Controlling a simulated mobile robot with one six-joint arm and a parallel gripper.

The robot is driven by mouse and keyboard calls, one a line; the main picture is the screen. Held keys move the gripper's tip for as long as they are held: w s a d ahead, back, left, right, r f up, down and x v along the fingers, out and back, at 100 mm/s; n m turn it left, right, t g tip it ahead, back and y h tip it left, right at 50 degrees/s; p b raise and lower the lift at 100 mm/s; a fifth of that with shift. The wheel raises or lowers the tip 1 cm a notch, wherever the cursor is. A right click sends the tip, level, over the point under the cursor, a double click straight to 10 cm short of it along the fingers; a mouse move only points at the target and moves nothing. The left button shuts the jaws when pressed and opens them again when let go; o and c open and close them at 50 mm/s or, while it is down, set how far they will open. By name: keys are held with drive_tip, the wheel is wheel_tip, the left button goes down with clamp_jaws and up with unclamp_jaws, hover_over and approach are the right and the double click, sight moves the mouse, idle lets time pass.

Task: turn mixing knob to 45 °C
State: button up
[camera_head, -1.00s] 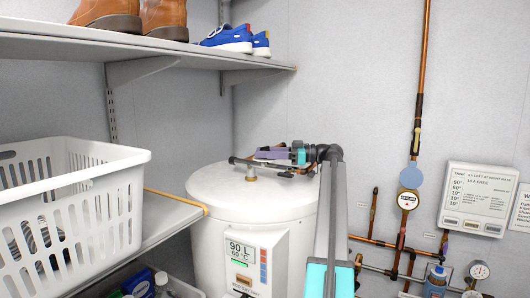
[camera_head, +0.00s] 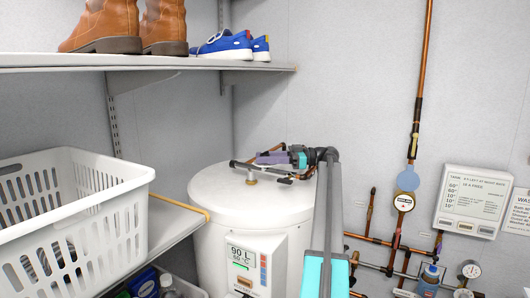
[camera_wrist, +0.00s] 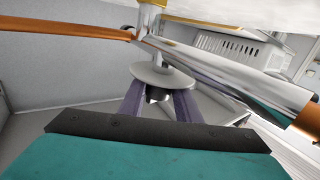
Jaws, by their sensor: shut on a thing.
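In the wrist view, a pale round disc with a dark cylindrical part, which I take to be the mixing knob (camera_wrist: 158,94), sits between the two purple fingers of my gripper (camera_wrist: 157,97). The fingers are shut on the dark part, just below the disc. A chrome pipe body with copper ends (camera_wrist: 215,70) runs across behind it. In the head view my gripper (camera_head: 262,158) is above the tank top at the copper pipework, its fingers pointing left. The knob is hidden there. No temperature marking on the knob is readable.
A shelf with a white basket (camera_head: 70,215) stands left; boots (camera_head: 130,25) and blue shoes (camera_head: 230,46) are above. Copper pipes, gauges and a wall panel (camera_head: 472,200) are on the right.

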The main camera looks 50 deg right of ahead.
drive_tip(key=shift+r+n+g+y+p, duration=0.3)
drive_tip(key=shift+r+p, duration=0.05)
drive_tip(key=shift+p, duration=1.35)
drive_tip(key=shift+f+p, duration=0.25)
drive_tip(key=shift+p, duration=0.7)
drive_tip(key=o, duration=1.1)
drive_tip(key=shift+c, duration=0.2)
